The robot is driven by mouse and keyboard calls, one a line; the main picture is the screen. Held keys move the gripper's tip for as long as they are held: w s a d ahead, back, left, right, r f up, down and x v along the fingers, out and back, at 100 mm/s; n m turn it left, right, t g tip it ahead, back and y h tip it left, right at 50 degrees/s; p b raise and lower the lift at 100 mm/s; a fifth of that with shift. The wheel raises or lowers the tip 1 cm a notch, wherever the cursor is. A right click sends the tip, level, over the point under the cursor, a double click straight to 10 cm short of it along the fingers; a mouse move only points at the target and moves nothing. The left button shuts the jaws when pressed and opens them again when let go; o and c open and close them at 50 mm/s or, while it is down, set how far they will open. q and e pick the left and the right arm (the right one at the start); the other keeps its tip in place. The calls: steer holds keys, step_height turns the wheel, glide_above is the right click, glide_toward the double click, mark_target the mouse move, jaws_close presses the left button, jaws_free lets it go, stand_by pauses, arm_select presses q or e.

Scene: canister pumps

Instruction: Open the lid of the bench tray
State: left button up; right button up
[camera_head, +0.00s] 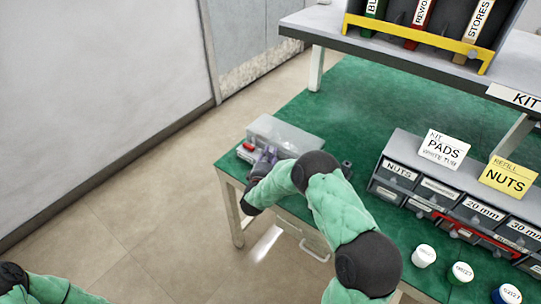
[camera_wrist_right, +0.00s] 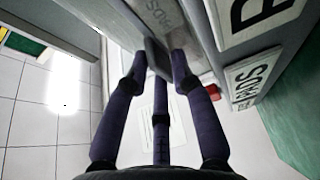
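The bench tray (camera_head: 291,133) is a pale box with a see-through lid at the far left end of the green bench. Its lid looks flat and down. My right gripper (camera_head: 264,163) is at the tray's near side, its purple fingers beside the front edge. In the right wrist view, the fingers of the right gripper (camera_wrist_right: 158,60) point at the tray front, with a dark grey tab (camera_wrist_right: 157,56) between the fingertips. Whether they press on it is unclear. Only part of my left arm shows at the lower left; its gripper is out of view.
A labelled drawer rack (camera_head: 452,200) stands to the right, with white-capped tubs (camera_head: 424,255) in front. A raised shelf (camera_head: 400,60) spans the back. Floor (camera_head: 110,235) is open on the left.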

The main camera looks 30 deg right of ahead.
steer(key=shift+w+d, duration=0.2)
steer(key=shift+w, duration=0.05)
jaws_close()
steer(key=shift+r, duration=0.15)
